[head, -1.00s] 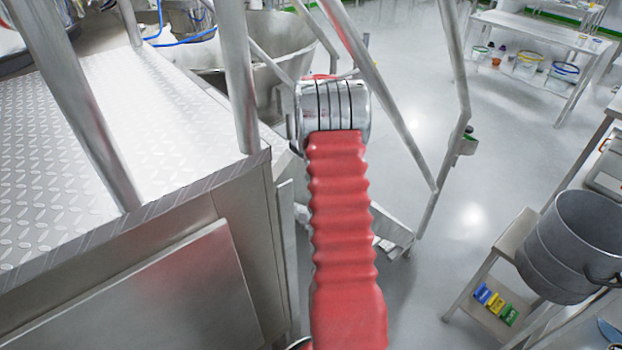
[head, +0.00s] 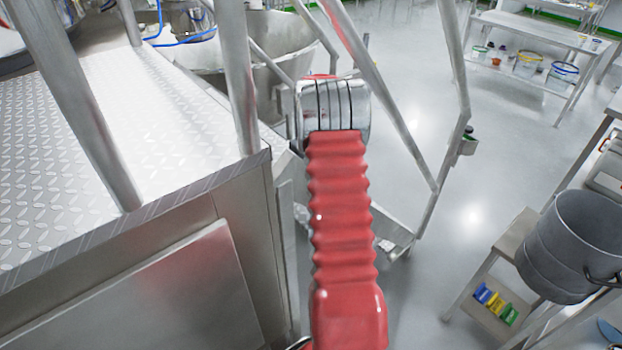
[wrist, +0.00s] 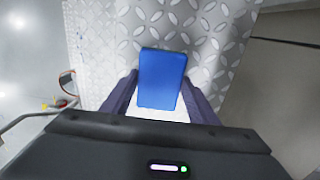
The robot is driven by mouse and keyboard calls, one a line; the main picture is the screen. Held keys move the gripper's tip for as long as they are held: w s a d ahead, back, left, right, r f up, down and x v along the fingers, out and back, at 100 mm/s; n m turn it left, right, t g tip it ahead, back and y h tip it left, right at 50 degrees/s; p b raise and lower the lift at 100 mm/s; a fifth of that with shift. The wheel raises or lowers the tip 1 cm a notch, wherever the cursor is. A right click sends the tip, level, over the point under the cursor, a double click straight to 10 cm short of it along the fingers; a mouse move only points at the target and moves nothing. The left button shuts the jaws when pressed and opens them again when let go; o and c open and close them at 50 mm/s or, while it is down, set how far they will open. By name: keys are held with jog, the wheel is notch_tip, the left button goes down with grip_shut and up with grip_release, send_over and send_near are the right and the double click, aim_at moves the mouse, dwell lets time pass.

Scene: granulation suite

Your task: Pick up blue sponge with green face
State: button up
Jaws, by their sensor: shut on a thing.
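The blue sponge (wrist: 162,78) shows in the wrist view as a plain blue block. It stands between the two dark fingers of my gripper (wrist: 160,98), which are shut on it. Its green face does not show from this angle. Behind the sponge is a diamond-plate metal surface (wrist: 205,25); I cannot tell whether the sponge touches it. In the head view my gripper and the sponge are hidden behind my own arm and the metalwork.
A diamond-plate platform (head: 150,110) with metal rails fills the left. Slanted handrails (head: 458,60) stand right of my arm. A steel pot (head: 575,245) stands at right, above a shelf with blue, yellow and green items (head: 495,304). Grey floor between is open.

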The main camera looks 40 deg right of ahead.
jog(key=shift+r, duration=0.1)
notch_tip(320, 180, up, 10)
jog(key=shift+f, duration=0.1)
dwell(0.5)
dwell(1.1)
jog(key=shift+f, duration=2.4)
jog(key=shift+f, duration=2.5)
jog(key=shift+f, duration=0.1)
